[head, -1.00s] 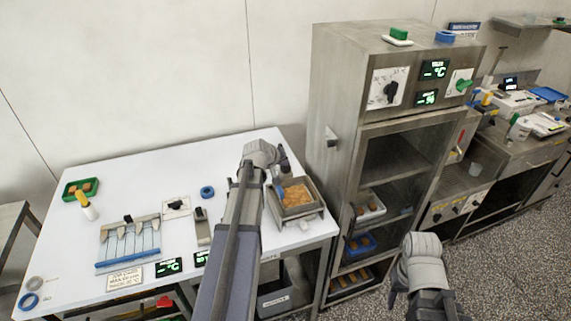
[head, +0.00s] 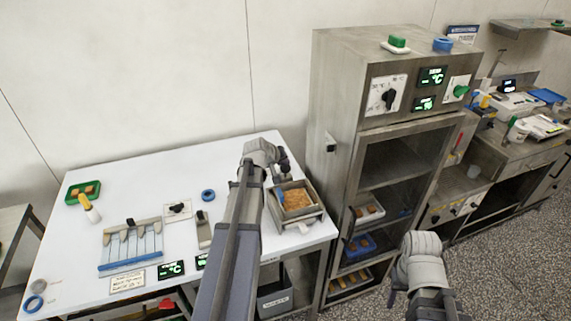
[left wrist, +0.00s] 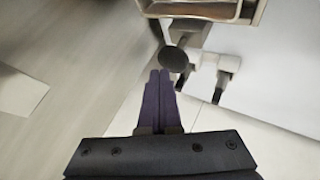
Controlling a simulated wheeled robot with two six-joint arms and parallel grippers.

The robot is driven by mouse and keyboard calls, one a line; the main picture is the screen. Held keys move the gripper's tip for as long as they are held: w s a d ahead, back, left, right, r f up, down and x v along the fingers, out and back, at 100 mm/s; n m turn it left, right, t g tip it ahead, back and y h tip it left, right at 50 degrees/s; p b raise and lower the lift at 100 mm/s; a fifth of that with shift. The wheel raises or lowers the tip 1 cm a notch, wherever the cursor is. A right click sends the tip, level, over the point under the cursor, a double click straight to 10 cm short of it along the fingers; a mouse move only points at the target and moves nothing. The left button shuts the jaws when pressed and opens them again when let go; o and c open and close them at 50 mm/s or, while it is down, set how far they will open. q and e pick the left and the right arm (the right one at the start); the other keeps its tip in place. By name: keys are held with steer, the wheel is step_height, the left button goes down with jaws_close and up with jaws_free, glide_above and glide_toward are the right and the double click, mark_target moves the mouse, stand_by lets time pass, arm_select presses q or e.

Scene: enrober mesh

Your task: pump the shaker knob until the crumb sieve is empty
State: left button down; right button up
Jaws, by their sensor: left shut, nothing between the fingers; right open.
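The crumb sieve, a square metal-framed box (head: 314,212), sits at the right end of the white table and still shows orange-brown crumbs (head: 296,199) inside. Its frame edge also shows at the top of the left wrist view (left wrist: 200,10). A round black knob (left wrist: 173,59) stands just beyond my left gripper's fingertips; I cannot tell whether they touch. My left gripper (left wrist: 160,74) is shut with nothing between its purple fingers. In the head view it (head: 284,166) is beside the sieve, partly hidden by my wrist. My right gripper (head: 394,292) hangs open, low at the right, partly hidden.
A tall steel cabinet (head: 325,110) with open shelves stands right of the table. The white table (head: 150,195) holds a green tray (head: 70,197), a blue-edged rack (head: 130,265), a blue ring (head: 208,195) and small displays. A grey bin (head: 275,300) is underneath.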

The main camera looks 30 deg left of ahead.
mark_target(284, 168)
arm_select(q)
steer(key=shift+r, duration=0.5)
steer(key=shift+p, duration=0.3)
step_height(284, 168, up, 5)
steer(key=p, duration=0.5)
stand_by(0.4)
